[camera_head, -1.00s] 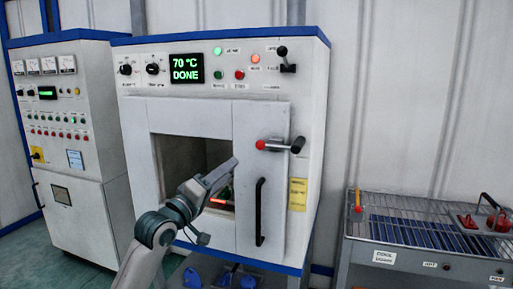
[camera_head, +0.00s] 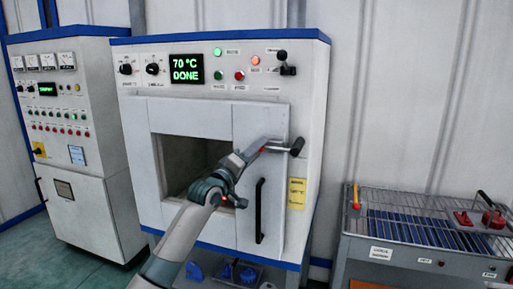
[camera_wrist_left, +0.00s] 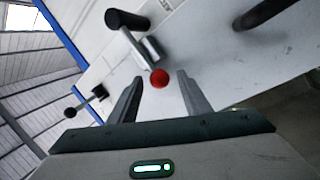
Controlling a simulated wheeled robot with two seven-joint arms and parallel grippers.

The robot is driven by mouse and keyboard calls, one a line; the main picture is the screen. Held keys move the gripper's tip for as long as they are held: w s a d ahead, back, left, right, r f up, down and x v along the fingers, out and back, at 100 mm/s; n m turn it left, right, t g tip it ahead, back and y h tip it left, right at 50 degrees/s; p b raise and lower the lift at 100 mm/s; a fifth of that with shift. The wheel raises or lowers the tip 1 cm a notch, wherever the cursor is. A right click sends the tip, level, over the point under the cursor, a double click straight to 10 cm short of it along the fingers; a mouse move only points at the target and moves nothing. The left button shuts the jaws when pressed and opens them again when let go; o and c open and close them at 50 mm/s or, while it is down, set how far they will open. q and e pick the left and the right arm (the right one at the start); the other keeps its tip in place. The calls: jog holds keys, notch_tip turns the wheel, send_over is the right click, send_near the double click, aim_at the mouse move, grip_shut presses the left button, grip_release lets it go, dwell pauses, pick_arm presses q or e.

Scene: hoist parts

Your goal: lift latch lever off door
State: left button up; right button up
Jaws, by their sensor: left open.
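The latch lever (camera_head: 285,148) is on the right side of the oven door (camera_head: 262,120), a silver bar with a black grip at its right end. In the left wrist view the lever (camera_wrist_left: 141,45) shows its black grip and a red knob (camera_wrist_left: 159,78). My left gripper (camera_head: 262,147) is at the lever's left end in the head view and hides most of the red knob. In the left wrist view my left gripper (camera_wrist_left: 158,82) is open, with one finger on each side of the red knob. Contact cannot be told. My right gripper is not in view.
A black vertical door handle (camera_head: 260,210) is below the lever. A black-knobbed lever (camera_head: 285,62) is on the panel above. A wire-rack table (camera_head: 400,215) with red parts stands at the right. A control cabinet (camera_head: 75,150) stands at the left.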

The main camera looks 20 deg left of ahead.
pick_arm(q)
jog(key=shift+w+d, duration=0.1)
jog(key=shift+w, duration=0.2)
grip_shut()
jog(key=shift+r, duration=0.1)
